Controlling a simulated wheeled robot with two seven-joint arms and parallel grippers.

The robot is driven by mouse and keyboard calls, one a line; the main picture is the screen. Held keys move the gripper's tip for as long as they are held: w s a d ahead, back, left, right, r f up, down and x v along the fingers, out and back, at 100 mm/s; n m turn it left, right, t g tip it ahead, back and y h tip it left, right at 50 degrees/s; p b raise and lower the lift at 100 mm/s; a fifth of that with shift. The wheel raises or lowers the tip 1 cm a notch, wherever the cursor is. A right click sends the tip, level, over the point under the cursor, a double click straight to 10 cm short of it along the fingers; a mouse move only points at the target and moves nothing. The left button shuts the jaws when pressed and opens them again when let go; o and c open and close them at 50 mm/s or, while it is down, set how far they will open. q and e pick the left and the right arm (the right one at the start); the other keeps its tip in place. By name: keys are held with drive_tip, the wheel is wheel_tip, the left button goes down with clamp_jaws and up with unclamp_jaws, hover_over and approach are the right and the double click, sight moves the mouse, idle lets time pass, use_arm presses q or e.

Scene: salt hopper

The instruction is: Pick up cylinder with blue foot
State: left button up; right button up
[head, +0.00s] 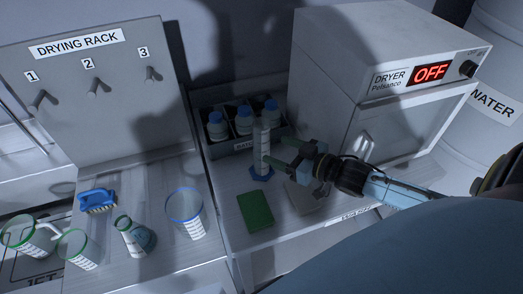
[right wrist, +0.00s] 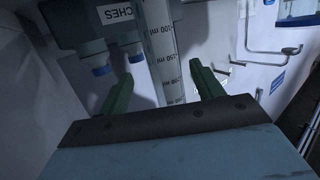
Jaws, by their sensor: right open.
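The clear graduated cylinder (head: 262,148) stands upright on its blue foot (head: 261,173) on the bench, in front of the bottle crate. My right gripper (head: 285,156) is open and comes in from the right, its fingers pointing left at the cylinder. In the right wrist view, the cylinder's scale (right wrist: 163,50) shows between the two green fingers of my right gripper (right wrist: 160,84). Gaps show on both sides there, and I cannot tell whether the cylinder is fully between the fingertips. The foot is hidden in that view. My left gripper is not in view.
A dark crate (head: 222,150) with blue-capped bottles stands behind the cylinder. A green pad (head: 256,210) lies in front. The dryer (head: 385,90), reading OFF, stands at the right. At the left are the drying rack (head: 90,95), a blue brush (head: 98,201), a blue-rimmed beaker (head: 187,215) and other glassware.

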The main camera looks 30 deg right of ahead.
sight(256, 143)
drive_tip(key=shift+x, duration=4.15)
drive_tip(key=shift+a+f, duration=0.1)
drive_tip(key=shift+a, duration=0.1)
drive_tip(key=c, duration=1.2)
